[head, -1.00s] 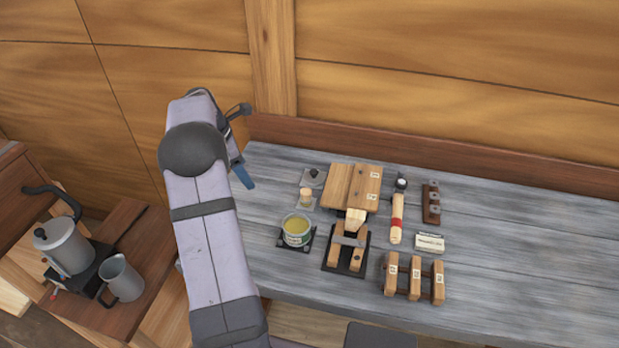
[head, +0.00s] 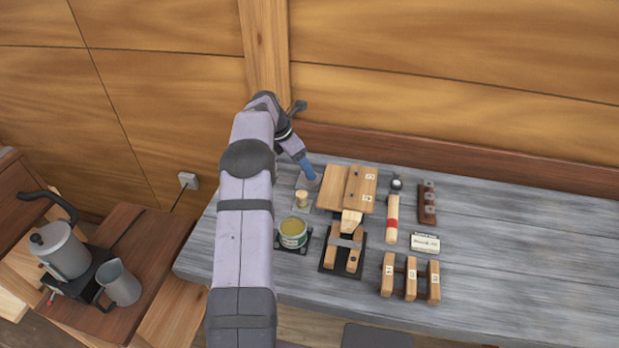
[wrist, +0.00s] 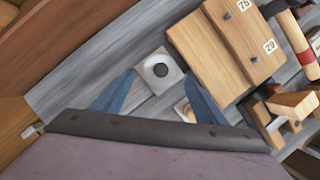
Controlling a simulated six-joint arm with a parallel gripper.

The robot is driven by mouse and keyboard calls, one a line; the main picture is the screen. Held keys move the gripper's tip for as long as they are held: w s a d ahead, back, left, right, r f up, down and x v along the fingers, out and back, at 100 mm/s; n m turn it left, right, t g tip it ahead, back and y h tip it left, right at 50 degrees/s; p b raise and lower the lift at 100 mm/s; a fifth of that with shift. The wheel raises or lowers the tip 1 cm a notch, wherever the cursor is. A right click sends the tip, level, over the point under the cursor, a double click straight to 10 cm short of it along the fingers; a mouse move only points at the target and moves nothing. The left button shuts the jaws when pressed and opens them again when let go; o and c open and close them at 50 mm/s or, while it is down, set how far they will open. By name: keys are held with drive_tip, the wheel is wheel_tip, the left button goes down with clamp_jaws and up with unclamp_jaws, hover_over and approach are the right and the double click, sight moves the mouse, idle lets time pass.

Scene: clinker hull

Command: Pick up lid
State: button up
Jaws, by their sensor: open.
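In the head view the lid (head: 302,183) is mostly hidden by my gripper (head: 309,174). In the wrist view my gripper (wrist: 160,78) has its two blue fingers wide apart, with nothing held. The lid shows ahead, between and beyond the fingertips, apart from them as far as I can tell. An open round tin (head: 293,232) with yellowish contents stands on a dark base nearer the front.
A small corked jar (head: 302,199) stands between lid and tin. Wooden blocks (head: 347,188) lie close right of the lid. A red-banded mallet-like tool (head: 393,216) and a slotted rack (head: 410,277) are farther right. The plank wall rises behind. The bench's right side is clear.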

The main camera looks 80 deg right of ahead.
sight(304, 181)
drive_tip(key=shift+s+f+p, duration=0.2)
drive_tip(key=shift+f+p, duration=0.3)
drive_tip(key=shift+p, duration=0.05)
drive_tip(key=shift+p+x, duration=0.9)
drive_tip(key=shift+x, duration=1.15)
drive_tip(key=c, duration=0.8)
